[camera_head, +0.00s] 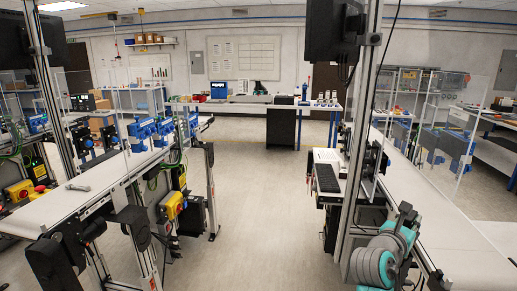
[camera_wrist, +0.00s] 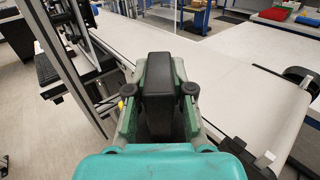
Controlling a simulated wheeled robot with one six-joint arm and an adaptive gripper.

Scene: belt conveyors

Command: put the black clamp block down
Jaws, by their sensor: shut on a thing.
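The black clamp block (camera_wrist: 158,85) is upright between the two green fingers of my gripper (camera_wrist: 158,108) in the wrist view. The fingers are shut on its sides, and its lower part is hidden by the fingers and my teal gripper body. In the head view, my teal and grey arm is at the lower right, beside the right-hand white conveyor belt (camera_head: 455,240). The block cannot be made out clearly there. In the wrist view the belt (camera_wrist: 225,95) lies beyond and right of the block; I cannot tell the height of the block above it.
A metal upright (camera_head: 362,150) stands close to my arm, also in the wrist view (camera_wrist: 62,60). A clear panel (camera_head: 467,140) stands beyond the right belt. The left conveyor (camera_head: 75,200) carries a small grey metal piece (camera_head: 77,187). The floor between the conveyors is clear.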

